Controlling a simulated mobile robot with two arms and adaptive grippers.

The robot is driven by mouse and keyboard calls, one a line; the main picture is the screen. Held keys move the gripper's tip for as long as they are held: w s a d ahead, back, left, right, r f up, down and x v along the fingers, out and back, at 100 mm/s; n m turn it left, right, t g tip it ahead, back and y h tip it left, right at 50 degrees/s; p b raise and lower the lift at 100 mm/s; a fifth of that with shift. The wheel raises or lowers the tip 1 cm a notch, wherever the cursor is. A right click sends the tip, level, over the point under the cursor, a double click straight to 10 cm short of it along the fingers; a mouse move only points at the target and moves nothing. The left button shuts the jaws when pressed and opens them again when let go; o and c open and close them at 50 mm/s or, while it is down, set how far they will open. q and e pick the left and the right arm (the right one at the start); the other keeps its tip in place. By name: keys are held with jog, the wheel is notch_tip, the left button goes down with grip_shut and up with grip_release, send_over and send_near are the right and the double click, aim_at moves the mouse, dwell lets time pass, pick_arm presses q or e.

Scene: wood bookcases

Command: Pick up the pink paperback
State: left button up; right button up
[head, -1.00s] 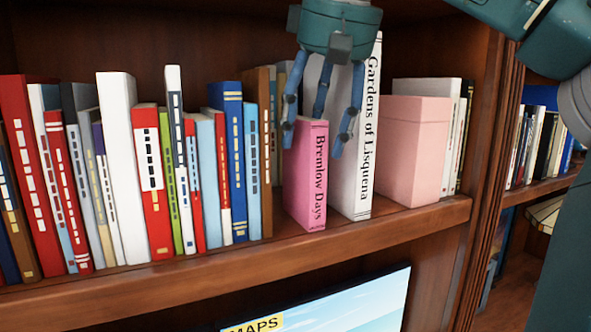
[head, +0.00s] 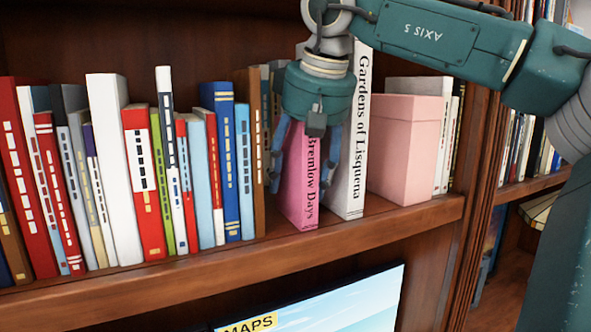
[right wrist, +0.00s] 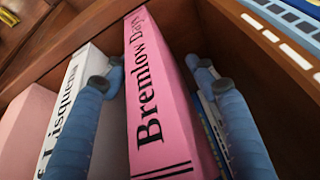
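The pink paperback, titled Bremlow Days (head: 300,206), stands upright on the shelf and also shows in the right wrist view (right wrist: 158,95). My right gripper (head: 300,184) is over it from above, with blue fingers down along both sides of the book. In the right wrist view the fingers (right wrist: 160,80) are spread, with a narrow gap showing beside the book, so the gripper looks open. Its palm hides the book's top in the head view. My left gripper is not in view.
The tall white book Gardens of Lisquena (head: 351,170) stands close on the right, then a pink box-like block (head: 402,150). A brown book (head: 257,150) and a row of several books stand on the left. The shelf's front edge (head: 235,250) is clear.

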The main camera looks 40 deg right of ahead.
jog(key=c, duration=1.2)
grip_shut()
jog(key=shift+r, duration=0.1)
